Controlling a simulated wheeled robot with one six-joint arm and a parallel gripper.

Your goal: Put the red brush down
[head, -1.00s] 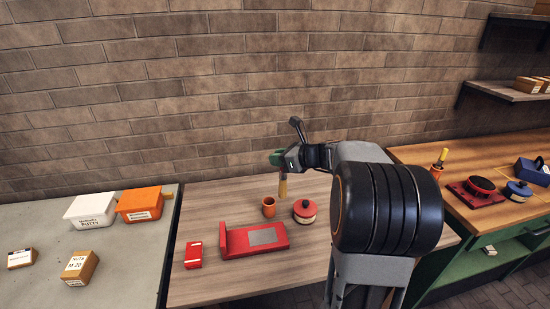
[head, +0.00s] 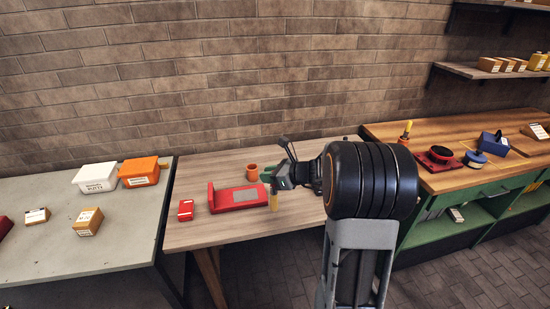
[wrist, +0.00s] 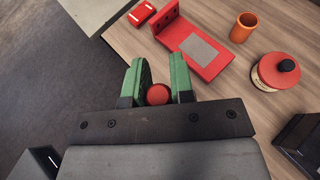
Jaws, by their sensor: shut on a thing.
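My gripper (head: 272,182) is shut on the red brush, with its green fingers on either side. The brush hangs roughly upright; its yellow lower end (head: 273,202) shows below the fingers in the head view. In the wrist view my gripper (wrist: 157,78) has the brush's round red end (wrist: 157,95) between the fingers. The brush is near the wooden table's (head: 205,235) front edge, in front of a red L-shaped stand with a grey plate (head: 240,197). I cannot tell its height above the table.
A small red box (head: 186,210) lies left of the stand. An orange cup (head: 253,172) stands behind it. A red tin with a black knob (wrist: 277,72) is right of it in the wrist view. Bare table lies left and front. A green bench (head: 440,180) stands right.

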